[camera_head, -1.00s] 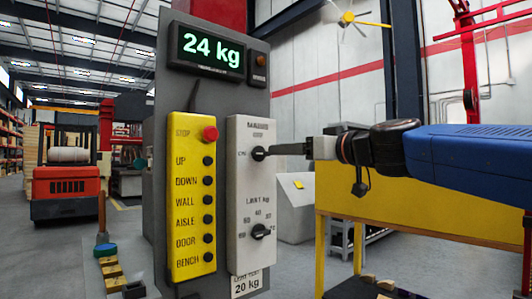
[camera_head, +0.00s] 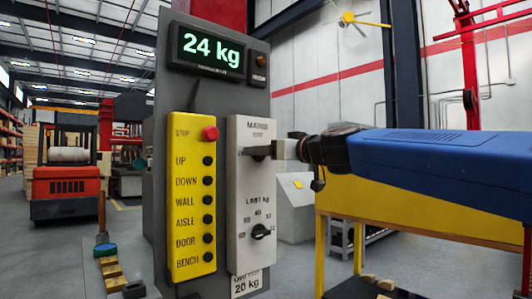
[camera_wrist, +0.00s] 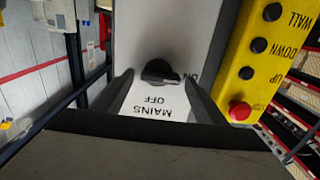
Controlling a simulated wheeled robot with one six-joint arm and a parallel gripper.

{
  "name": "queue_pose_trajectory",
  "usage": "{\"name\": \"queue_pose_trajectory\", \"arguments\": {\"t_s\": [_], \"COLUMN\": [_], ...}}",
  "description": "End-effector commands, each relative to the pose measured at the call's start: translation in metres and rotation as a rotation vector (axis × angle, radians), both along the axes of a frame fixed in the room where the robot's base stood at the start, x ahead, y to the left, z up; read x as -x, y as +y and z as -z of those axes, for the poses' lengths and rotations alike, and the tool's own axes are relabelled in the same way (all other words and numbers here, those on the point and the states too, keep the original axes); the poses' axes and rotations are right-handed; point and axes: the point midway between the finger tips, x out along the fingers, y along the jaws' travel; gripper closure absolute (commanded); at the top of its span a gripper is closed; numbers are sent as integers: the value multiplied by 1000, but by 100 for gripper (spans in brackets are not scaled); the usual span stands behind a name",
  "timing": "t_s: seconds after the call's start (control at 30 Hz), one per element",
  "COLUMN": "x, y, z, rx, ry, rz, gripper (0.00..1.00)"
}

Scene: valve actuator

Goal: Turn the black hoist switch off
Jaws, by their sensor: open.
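The black hoist switch (camera_wrist: 160,72) is a rotary knob on a white panel marked MAINS. In the wrist view the lettering is upside down. The knob's pale-marked end points right, towards the ON label (camera_wrist: 194,74); the OFF label (camera_wrist: 153,99) lies below it. My gripper (camera_wrist: 158,80) is open, with one finger on each side of the knob. I cannot tell whether either finger touches it. In the head view my gripper (camera_head: 256,150) reaches the panel from the right and largely covers the switch.
A second black knob (camera_head: 260,231), for the kg limit, sits lower on the white panel. Left of it is a yellow button box (camera_head: 190,225) with a red stop button (camera_head: 210,133). A display (camera_head: 206,50) above reads 24 kg. A yellow bench (camera_head: 420,208) stands behind my arm.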

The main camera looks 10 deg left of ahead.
Motion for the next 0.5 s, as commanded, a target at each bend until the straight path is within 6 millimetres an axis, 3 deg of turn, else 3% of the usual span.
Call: {"name": "queue_pose_trajectory", "arguments": {"t_s": [0.07, 0.1, 0.27, 0.5], "x": [0, 0, 0, 0], "y": [0, 0, 0, 0], "z": [0, 0, 0, 0], "rx": [0, 0, 0, -7], "ry": [0, 0, 0, 8], "rz": [0, 0, 0, 0], "gripper": [34, 39, 76, 76]}}
